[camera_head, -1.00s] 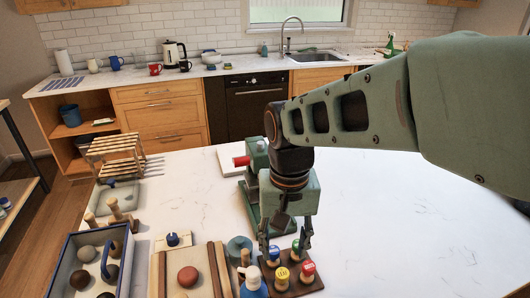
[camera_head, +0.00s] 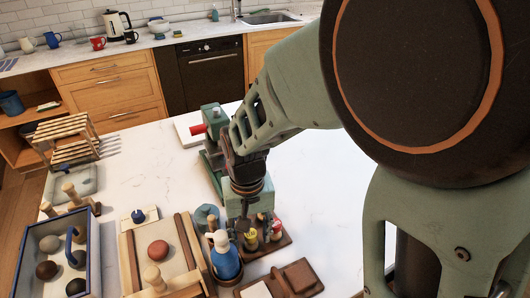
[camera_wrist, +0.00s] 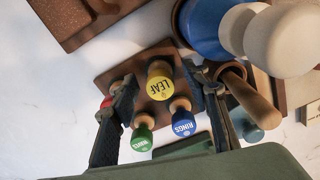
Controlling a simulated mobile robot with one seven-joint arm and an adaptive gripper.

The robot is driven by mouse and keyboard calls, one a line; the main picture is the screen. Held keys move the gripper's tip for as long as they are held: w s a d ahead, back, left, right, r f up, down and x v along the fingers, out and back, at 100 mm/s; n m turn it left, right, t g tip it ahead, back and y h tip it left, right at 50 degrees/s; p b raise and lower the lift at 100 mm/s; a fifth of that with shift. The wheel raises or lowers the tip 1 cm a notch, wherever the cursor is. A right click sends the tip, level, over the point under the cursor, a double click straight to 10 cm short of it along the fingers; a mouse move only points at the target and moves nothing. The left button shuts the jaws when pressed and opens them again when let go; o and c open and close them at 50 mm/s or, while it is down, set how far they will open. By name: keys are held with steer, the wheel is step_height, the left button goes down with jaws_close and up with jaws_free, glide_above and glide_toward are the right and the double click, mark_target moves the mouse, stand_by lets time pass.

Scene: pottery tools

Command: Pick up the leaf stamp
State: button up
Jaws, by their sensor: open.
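The leaf stamp (camera_wrist: 158,88) has a yellow top printed "LEAF" and stands upright on a brown wooden stand (camera_wrist: 140,62). In the head view the yellow stamp (camera_head: 251,240) is partly hidden by my gripper. My gripper (camera_wrist: 162,78) is open, pointing down, with one finger on each side of the leaf stamp in the wrist view. I cannot tell whether the fingers touch it. A blue "RINGS" stamp (camera_wrist: 183,124) and a green stamp (camera_wrist: 142,138) stand close by. A red stamp (camera_wrist: 106,102) is mostly hidden behind the left finger.
A blue bottle with a white top (camera_head: 224,254) and a pot of tools stand close beside the stand. A brown block (camera_head: 298,277) lies in front. The table (camera_head: 330,195) has free room at right.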

steer(key=shift+r, duration=0.1)
steer(key=c, duration=1.2)
